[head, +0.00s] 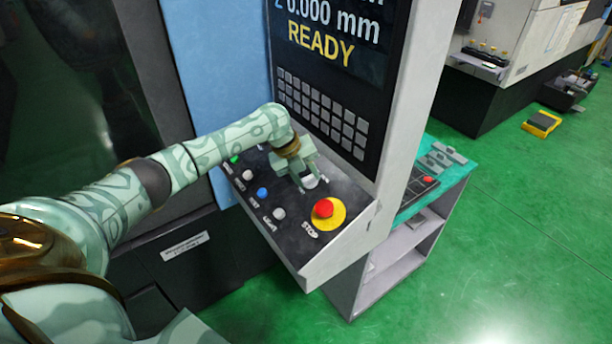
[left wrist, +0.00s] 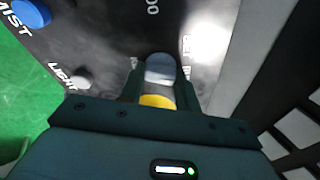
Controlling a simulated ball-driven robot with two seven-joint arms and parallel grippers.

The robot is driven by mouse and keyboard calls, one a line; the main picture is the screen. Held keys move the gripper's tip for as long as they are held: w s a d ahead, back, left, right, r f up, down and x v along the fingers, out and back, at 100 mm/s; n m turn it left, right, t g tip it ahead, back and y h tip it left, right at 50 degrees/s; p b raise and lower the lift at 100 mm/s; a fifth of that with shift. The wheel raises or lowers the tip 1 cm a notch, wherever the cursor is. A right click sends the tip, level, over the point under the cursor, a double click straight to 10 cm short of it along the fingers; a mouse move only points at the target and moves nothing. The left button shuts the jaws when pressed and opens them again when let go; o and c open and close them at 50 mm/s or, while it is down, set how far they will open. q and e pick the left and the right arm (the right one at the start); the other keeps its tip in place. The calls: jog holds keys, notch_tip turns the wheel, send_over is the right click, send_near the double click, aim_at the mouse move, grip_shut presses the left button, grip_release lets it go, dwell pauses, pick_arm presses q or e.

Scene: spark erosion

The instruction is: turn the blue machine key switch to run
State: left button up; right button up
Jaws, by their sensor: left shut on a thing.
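The blue machine's key switch (head: 310,182) is a small pale round part on the dark sloping control panel (head: 258,172), above the stop button. My left gripper (head: 308,184) reaches down over it in the head view and partly hides it. In the left wrist view the two fingers (left wrist: 160,88) are shut on the grey rounded knob (left wrist: 160,68) of the key switch. A yellow patch shows between the fingers below it; I cannot tell what it belongs to. The labels around the switch are only partly readable. My right gripper is not in view.
A red stop button (head: 323,208) on a yellow plate sits close below the gripper. Green, white and blue buttons (head: 262,193) line the panel's left side. The screen (head: 330,35) reads READY above a keypad (head: 322,112). A teal-topped cart (head: 440,165) stands to the right.

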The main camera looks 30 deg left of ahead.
pick_arm(q)
jog(key=shift+m, duration=1)
jog(key=o, duration=1)
jog(key=shift+r, duration=0.1)
jog(key=v, duration=1.6)
jog(key=shift+w+d+r+p, duration=0.2)
jog(key=shift+p, duration=0.15)
